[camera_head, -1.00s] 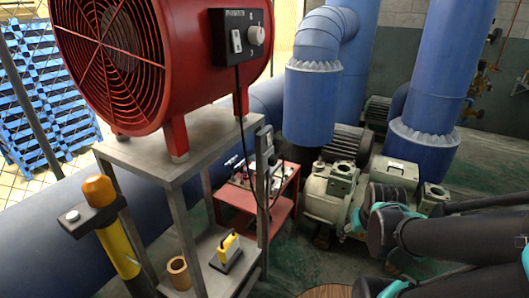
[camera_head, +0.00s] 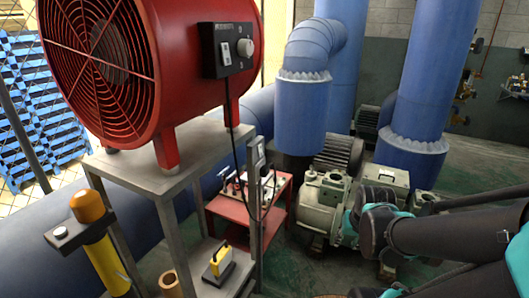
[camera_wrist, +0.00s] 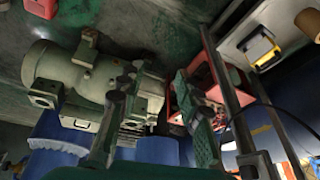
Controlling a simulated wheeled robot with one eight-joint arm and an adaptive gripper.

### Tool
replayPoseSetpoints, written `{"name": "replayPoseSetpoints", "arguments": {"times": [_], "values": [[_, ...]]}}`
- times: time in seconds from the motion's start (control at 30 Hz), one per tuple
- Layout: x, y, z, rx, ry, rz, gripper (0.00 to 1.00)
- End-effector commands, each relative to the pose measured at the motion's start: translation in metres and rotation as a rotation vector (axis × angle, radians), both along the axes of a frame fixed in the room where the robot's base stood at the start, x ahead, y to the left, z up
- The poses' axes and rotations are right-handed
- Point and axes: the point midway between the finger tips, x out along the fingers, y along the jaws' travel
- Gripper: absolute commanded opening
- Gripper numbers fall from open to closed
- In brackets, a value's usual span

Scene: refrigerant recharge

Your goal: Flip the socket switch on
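A small grey socket box (camera_head: 257,153) is fixed to the upright of the metal stand, below the fan. A black cord runs down past it from the fan. Its switch is too small to read in the head view. In the wrist view, which is turned over, what looks like the socket box (camera_wrist: 254,160) is near the bottom right. My gripper (camera_wrist: 150,90) shows there with its two fingers spread apart and nothing between them. It is apart from the socket box. In the head view only my arm shows at right; the gripper tips are not clear.
A red fan (camera_head: 150,70) with a control box (camera_head: 228,50) sits on the metal stand (camera_head: 190,150). A yellow-handled tool (camera_head: 218,262) lies on the lower shelf. A red cart (camera_head: 275,205), pump (camera_head: 330,190) and blue pipes (camera_head: 303,110) crowd the area behind.

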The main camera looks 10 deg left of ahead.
Motion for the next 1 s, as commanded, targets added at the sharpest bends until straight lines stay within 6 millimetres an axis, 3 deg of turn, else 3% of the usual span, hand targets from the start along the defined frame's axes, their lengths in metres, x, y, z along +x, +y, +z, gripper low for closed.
{"name": "replayPoseSetpoints", "arguments": {"times": [0.03,0.23,0.7,1.0], "values": [[0.011,0.005,0.007,0.035,0.005,-0.043,0.25],[0.061,0.035,0.047,0.251,0.056,-0.336,0.0],[0.174,0.119,0.158,0.727,0.349,-1.098,0.0],[0.222,0.164,0.221,0.894,0.589,-1.504,0.0]]}}
